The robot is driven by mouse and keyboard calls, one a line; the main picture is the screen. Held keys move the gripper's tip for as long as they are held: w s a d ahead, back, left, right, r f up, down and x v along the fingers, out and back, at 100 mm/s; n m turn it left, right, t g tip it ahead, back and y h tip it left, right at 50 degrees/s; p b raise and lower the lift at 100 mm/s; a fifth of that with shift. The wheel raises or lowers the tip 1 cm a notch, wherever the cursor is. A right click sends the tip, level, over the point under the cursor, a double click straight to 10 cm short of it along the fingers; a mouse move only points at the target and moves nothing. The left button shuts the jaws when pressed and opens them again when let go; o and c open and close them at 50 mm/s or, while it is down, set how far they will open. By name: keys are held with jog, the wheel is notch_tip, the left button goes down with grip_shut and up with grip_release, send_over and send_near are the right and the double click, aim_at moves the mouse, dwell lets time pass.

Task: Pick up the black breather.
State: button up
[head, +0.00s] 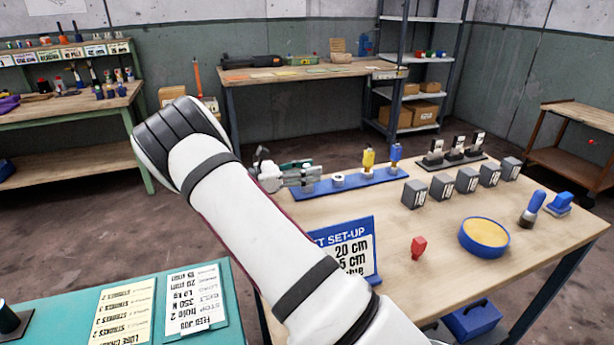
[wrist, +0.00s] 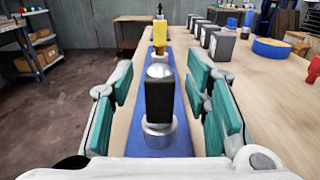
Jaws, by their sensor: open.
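The black breather (wrist: 159,100) stands upright in a silver ring base on a blue rail (wrist: 189,135) in the wrist view. It has a dark body and a rounded silver top. My gripper (wrist: 165,95) is open, with one teal-padded finger on each side of the breather and visible gaps on both sides.
A yellow piece (head: 368,160) and a blue-topped piece (head: 395,155) stand farther along the rail. Several grey blocks (head: 441,187), a blue round dish (head: 484,252), a red piece (head: 418,248) and a set-up sign (head: 349,250) share the wooden table. Bare tabletop lies between them.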

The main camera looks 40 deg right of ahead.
jog(key=shift+c, duration=0.5)
grip_shut()
jog(key=shift+r, duration=0.15)
